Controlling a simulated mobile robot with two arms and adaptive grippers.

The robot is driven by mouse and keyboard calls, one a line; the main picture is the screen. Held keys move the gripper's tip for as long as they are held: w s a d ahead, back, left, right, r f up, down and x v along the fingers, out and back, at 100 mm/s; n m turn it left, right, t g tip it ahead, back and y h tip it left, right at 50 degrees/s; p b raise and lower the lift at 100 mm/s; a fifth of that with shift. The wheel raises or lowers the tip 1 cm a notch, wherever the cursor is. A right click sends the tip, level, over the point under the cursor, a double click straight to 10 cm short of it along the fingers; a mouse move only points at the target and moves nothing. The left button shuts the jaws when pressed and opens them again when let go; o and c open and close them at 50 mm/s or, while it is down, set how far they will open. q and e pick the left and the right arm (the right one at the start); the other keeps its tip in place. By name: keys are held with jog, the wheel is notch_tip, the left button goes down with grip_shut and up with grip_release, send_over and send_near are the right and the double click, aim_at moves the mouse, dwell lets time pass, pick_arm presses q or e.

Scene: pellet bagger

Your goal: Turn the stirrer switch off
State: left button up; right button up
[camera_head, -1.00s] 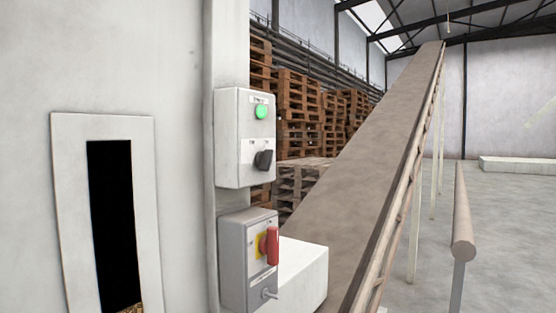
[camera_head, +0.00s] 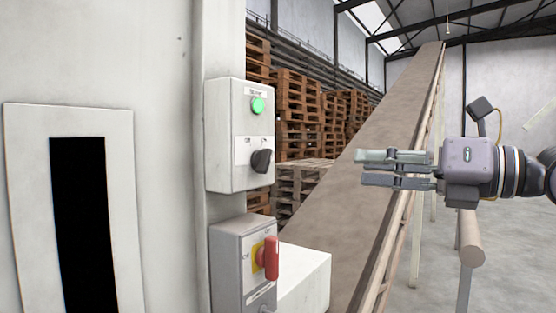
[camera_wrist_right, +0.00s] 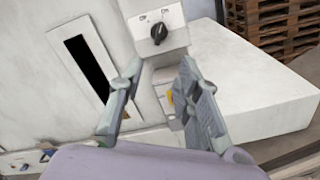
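The stirrer switch is a black rotary knob (camera_head: 261,161) on the lower part of a white control box (camera_head: 224,150), below a lit green lamp (camera_head: 257,105). Its label is too small to read fully. The knob is tilted, its end pointing up and right in the head view. The knob also shows in the right wrist view (camera_wrist_right: 159,33), beyond the fingers. My right gripper (camera_head: 362,169) is to the right of the box, apart from it, with its fingers spread and nothing between them; it shows in the wrist view too (camera_wrist_right: 158,80). My left gripper is not in view.
A grey box with a red handle (camera_head: 271,258) on a yellow plate is below the control box. A white block (camera_head: 303,285) stands beside it. A sloping conveyor (camera_head: 370,165) runs behind my right gripper. Pallets (camera_head: 297,110) are stacked behind.

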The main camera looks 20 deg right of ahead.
aim_at(270, 159)
jog(key=p+x, duration=0.3)
jog(key=x, duration=0.5)
jog(key=p+x, duration=0.4)
jog(key=x, duration=0.4)
jog(key=shift+w+a+r, duration=0.1)
jog(key=shift+a+r, duration=0.05)
jog(key=shift+r, duration=0.1)
jog(key=shift+w+a+f+p, duration=0.15)
jog(key=shift+w+a+p, duration=0.2)
jog(key=shift+w+p, duration=0.1)
jog(key=shift+c, duration=0.3)
grip_shut()
